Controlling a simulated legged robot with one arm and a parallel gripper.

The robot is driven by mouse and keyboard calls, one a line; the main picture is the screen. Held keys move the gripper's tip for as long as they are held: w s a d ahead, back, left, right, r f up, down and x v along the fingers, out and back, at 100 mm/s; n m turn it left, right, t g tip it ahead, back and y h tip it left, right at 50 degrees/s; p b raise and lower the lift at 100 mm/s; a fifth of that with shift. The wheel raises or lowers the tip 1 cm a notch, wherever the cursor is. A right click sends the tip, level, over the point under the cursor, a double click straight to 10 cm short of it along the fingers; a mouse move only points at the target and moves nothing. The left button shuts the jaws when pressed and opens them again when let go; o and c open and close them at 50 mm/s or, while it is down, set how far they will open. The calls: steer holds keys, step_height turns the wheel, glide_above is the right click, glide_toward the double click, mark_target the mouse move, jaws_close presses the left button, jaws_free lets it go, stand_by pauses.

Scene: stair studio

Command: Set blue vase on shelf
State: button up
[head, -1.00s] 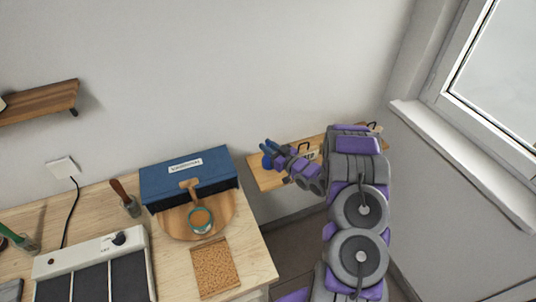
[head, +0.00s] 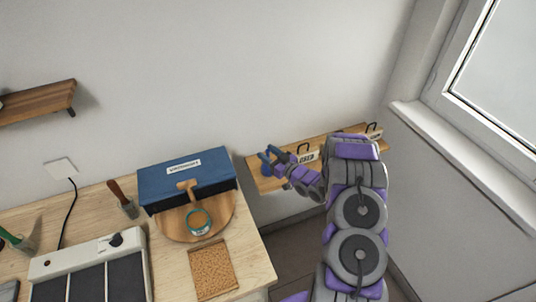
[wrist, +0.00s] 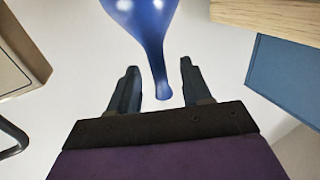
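The blue vase (wrist: 145,22) shows large at the top of the wrist view, its base cut off by the frame. Its narrow neck reaches down between my gripper's (wrist: 158,82) two fingers, with a gap on both sides. The gripper is open. In the head view, my gripper (head: 269,154) is over the left end of the wooden shelf (head: 320,141). A small part of the blue vase (head: 266,170) shows just below the fingers there. It seems to stand on the shelf; its base contact is hard to see.
Boxes with black handles (head: 306,156) sit further right on the shelf. A desk (head: 255,262) at left carries a blue box (head: 180,182), a round wooden board (head: 226,212) and a cork piece (head: 212,268). A window sill (head: 470,160) is at right.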

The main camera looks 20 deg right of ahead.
steer(key=shift+r, duration=0.1)
steer(key=p+v, duration=0.2)
steer(key=v, duration=1)
steer(key=w+d+r+g+h, duration=0.3)
steer(key=d+r+g+h, duration=0.2)
steer(key=r+g+h, duration=0.15)
steer(key=s+a+r+m+g+h, duration=0.2)
steer(key=s+r+m+g+h, duration=0.15)
steer(key=s+r, duration=0.5)
steer(key=s+a+r+g+y, duration=0.1)
steer(key=s+a+r+g, duration=0.1)
steer(key=s+a, duration=0.5)
steer(key=s+a+r+g+y, duration=0.1)
steer(key=s+a+r+g, duration=0.2)
steer(key=s+a, duration=0.5)
steer(key=s+a+r+g+y, duration=0.1)
steer(key=s+a+r+g, duration=0.2)
steer(key=s, duration=1.5)
steer(key=a+r+m, duration=0.1)
steer(key=a, duration=0.3)
steer(key=shift+a+r, duration=0.2)
steer(key=shift+a, duration=0.05)
steer(key=shift+c, duration=0.5)
